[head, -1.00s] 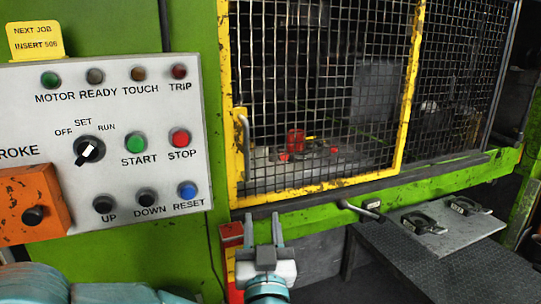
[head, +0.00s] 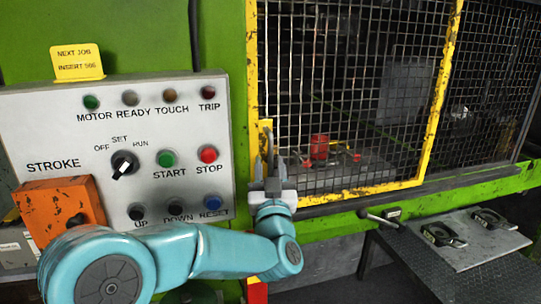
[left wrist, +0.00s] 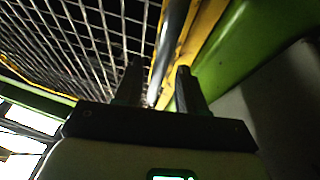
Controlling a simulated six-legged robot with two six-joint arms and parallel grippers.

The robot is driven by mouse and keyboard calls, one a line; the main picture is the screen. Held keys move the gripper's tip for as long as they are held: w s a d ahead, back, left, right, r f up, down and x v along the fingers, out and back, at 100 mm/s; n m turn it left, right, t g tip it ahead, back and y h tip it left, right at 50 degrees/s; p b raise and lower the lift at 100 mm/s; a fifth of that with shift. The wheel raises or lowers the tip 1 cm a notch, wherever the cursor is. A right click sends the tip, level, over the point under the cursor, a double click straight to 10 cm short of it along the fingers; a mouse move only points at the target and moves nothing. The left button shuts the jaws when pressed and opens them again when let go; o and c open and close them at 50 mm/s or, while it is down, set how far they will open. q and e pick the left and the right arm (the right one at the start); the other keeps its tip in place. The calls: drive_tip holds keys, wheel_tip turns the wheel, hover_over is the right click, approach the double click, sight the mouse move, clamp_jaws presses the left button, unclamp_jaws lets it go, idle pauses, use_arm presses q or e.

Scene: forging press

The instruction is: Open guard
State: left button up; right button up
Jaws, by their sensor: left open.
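The guard (head: 352,188) is a yellow-framed wire mesh door on the front of the green press, and it stands closed across the opening. Its grey bar handle (head: 269,145) is upright on the left side of the yellow frame. My left gripper (head: 266,165) is open at the lower part of the handle in the head view. In the left wrist view, the two dark fingers of my left gripper (left wrist: 158,90) point up, with the handle bar (left wrist: 172,40) running between or just beyond their tips. I cannot tell whether they touch it. My right gripper is not in view.
A white control panel (head: 60,120) with buttons and a selector knob stands left of the guard. An orange box (head: 60,205) is fixed at its lower left. A grey table (head: 490,275) with black-handled tools (head: 442,234) stands at the lower right.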

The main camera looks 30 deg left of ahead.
use_arm(q)
drive_tip(key=shift+w+a+r, duration=0.25)
drive_tip(key=shift+w+r, duration=0.05)
drive_tip(key=shift+w, duration=0.15)
clamp_jaws()
drive_tip(key=shift+w, duration=0.15)
